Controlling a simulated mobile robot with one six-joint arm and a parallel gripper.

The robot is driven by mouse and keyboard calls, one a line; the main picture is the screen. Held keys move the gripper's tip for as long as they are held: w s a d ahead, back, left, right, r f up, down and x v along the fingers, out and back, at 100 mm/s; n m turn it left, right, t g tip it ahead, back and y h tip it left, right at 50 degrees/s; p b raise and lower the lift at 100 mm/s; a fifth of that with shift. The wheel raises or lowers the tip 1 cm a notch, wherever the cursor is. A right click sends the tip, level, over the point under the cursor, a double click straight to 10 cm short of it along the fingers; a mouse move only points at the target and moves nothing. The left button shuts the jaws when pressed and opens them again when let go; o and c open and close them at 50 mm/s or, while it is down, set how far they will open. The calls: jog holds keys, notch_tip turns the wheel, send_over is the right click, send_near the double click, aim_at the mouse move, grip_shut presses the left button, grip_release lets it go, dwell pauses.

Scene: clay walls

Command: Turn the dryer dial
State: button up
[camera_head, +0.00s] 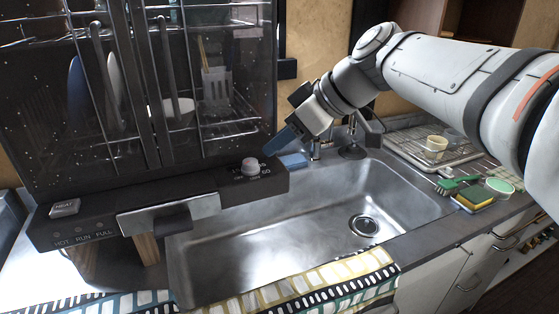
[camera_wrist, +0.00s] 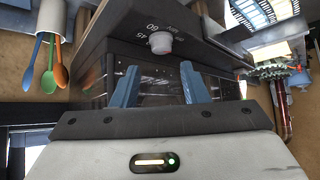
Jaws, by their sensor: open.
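The dryer dial (camera_head: 250,167) is a small pinkish-grey knob on the right end of the dryer's dark control panel (camera_head: 105,224), with printed numbers around it. In the wrist view the dial (camera_wrist: 159,43) sits above and beyond the fingertips, roughly between them. My gripper (camera_head: 272,147) has blue fingers and comes in from the upper right, its tips close to the dial but apart from it. In the wrist view my gripper (camera_wrist: 160,76) is open with nothing between the fingers. The dryer's dark see-through front (camera_head: 130,100) shows racks with dishes inside.
A steel sink (camera_head: 290,240) lies below and right of the panel. A patterned towel (camera_head: 330,283) hangs along the counter's front edge. A blue block (camera_head: 293,160) and the faucet (camera_head: 318,148) stand behind. A green brush (camera_head: 455,185), sponge (camera_head: 474,197) and drying rack (camera_head: 415,150) are at right.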

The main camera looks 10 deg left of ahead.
aim_at(252, 161)
jog(key=x, duration=0.7)
jog(key=shift+a+f+b, duration=0.25)
jog(key=shift+a+b, duration=0.05)
